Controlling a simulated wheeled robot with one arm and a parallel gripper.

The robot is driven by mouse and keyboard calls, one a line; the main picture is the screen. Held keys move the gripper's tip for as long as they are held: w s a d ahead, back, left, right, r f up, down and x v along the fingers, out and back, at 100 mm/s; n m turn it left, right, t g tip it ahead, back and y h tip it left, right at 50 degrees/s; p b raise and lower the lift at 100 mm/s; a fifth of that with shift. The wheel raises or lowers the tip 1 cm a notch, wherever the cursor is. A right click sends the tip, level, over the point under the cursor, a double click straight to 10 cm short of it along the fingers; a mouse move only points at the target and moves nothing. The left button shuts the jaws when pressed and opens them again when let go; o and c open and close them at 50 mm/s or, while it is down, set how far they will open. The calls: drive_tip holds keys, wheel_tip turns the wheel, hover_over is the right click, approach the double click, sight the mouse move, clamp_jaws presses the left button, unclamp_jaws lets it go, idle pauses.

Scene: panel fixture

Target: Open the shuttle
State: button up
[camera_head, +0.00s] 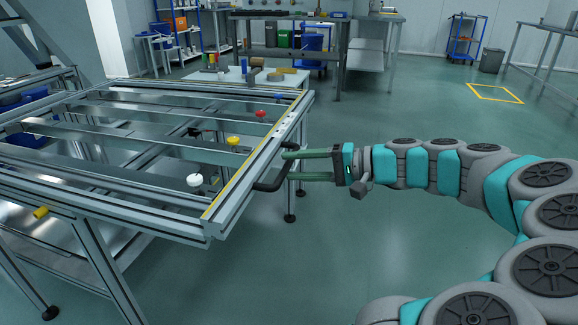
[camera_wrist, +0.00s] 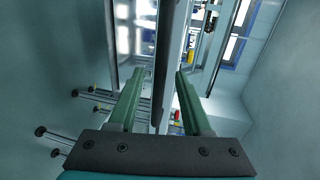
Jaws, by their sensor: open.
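The panel fixture is a grey metal frame (camera_head: 120,185) at the left of the head view. Its right side rail (camera_head: 250,170) carries a yellow strip, and a black bar handle (camera_head: 272,187) sticks out from that rail. No part is marked as the shuttle, so I cannot tell which it is. My gripper (camera_head: 286,165) is open, with its green fingers pointing left at the handle. In the wrist view a long dark bar (camera_wrist: 166,50) runs between the open fingers (camera_wrist: 161,73). I cannot tell whether either finger touches it.
White (camera_head: 194,180), yellow (camera_head: 233,141) and red (camera_head: 261,113) knobs stand along the frame's right part. A small white table (camera_head: 225,78) with parts stands behind it. A workbench (camera_head: 270,52) is at the back.

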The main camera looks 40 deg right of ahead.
drive_tip(key=v, duration=0.5)
drive_tip(key=shift+s+d, duration=0.2)
drive_tip(key=shift+s, duration=0.05)
